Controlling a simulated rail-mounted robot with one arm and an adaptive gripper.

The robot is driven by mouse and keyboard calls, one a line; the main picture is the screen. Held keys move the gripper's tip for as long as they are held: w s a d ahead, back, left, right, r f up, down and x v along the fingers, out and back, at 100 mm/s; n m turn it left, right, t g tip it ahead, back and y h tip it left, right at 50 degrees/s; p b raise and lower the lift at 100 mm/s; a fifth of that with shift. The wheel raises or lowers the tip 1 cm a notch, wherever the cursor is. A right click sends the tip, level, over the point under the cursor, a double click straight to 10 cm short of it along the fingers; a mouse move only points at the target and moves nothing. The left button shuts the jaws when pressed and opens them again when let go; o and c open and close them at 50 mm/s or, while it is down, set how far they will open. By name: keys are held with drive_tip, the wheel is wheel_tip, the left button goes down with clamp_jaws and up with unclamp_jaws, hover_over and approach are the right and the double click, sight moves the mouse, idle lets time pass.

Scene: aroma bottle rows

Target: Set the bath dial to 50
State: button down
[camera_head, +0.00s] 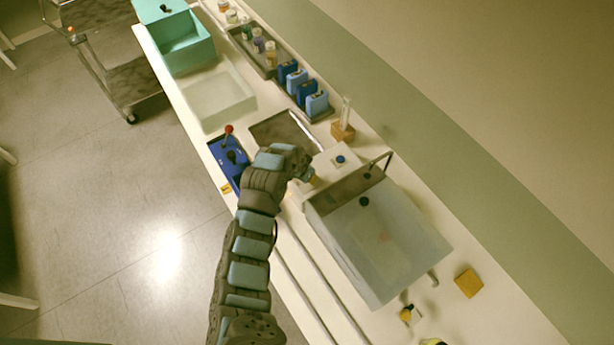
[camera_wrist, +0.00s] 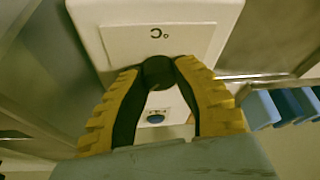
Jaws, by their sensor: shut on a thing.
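The bath dial is a black round knob (camera_wrist: 158,70) on the white panel of a control box (camera_wrist: 205,12) in the wrist view. An upside-down °C mark is printed on the panel beside it. My gripper (camera_wrist: 160,84) has its yellow, black-lined fingers shut on the knob, one on each side. In the head view my gripper (camera_head: 312,179) reaches the white control box (camera_head: 346,153) at the end of the bath (camera_head: 385,245). My arm hides the dial there. No scale numbers or pointer can be read.
A blue tray (camera_head: 222,150) with a red-topped lever lies left of my wrist. A dark tray (camera_head: 270,128) and several blue bottles (camera_head: 297,84) stand behind. A metal tap (camera_head: 380,160) rises at the bath's edge. A yellow block (camera_head: 468,283) lies right of the bath.

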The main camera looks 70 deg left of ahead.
idle(0.3)
drive_tip(key=c, duration=0.7)
unclamp_jaws()
drive_tip(key=shift+w, duration=0.1)
drive_tip(key=shift+c, duration=0.2)
drive_tip(key=shift+r, duration=0.1)
drive_tip(key=v, duration=1.2)
